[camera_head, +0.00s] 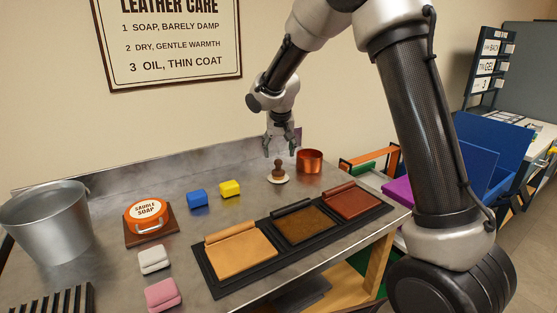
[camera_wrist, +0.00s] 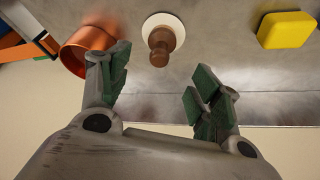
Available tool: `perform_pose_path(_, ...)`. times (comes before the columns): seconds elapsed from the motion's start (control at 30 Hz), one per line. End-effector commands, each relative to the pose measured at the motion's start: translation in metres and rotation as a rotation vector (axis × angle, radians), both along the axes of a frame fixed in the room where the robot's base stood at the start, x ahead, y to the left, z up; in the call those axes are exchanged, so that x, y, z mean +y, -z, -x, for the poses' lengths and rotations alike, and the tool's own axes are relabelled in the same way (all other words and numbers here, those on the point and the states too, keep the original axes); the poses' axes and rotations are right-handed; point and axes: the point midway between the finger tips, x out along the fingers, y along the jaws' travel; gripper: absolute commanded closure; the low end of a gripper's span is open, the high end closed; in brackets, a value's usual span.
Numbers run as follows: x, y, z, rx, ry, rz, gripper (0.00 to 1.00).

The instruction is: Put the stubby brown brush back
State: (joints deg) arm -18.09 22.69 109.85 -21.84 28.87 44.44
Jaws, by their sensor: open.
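The stubby brown brush (camera_head: 278,167) stands upright on a small pale round disc (camera_head: 270,179) near the back of the metal bench. In the wrist view the brush (camera_wrist: 160,46) shows its brown knob, with the white disc (camera_wrist: 150,25) around its base. My gripper (camera_head: 281,151) is open and empty, just above and beside the brush in the head view. In the wrist view its two green-padded fingers (camera_wrist: 160,88) stand apart, and the brush lies beyond the gap between their tips. No contact with the brush is visible.
A copper pot (camera_head: 310,161) stands close to the right of the brush. Yellow (camera_head: 230,188) and blue (camera_head: 197,197) blocks lie to the left. A black tray (camera_head: 289,254) with leather panels lies in front. A saddle soap tin (camera_head: 147,210) and a metal bucket (camera_head: 47,225) are further left.

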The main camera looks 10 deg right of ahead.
Motion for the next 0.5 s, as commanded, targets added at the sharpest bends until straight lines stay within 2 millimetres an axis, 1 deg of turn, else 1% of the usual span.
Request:
perform_pose_path(0.03,0.001,-0.009,0.003,-0.002,0.000,-0.001,0.36)
perform_pose_path(0.13,0.002,-0.020,0.008,-0.001,0.001,-0.001,0.36)
perform_pose_path(0.23,0.002,-0.025,0.010,0.000,0.000,0.000,0.36)
perform_pose_path(0.37,0.002,-0.027,0.012,0.001,0.000,0.000,0.36)
perform_pose_path(0.43,-0.003,-0.033,0.016,-0.001,0.000,0.001,0.36)
perform_pose_path(0.47,-0.008,-0.038,0.020,-0.002,0.001,0.002,0.36)
perform_pose_path(0.5,-0.016,-0.047,0.029,-0.001,0.002,0.004,0.36)
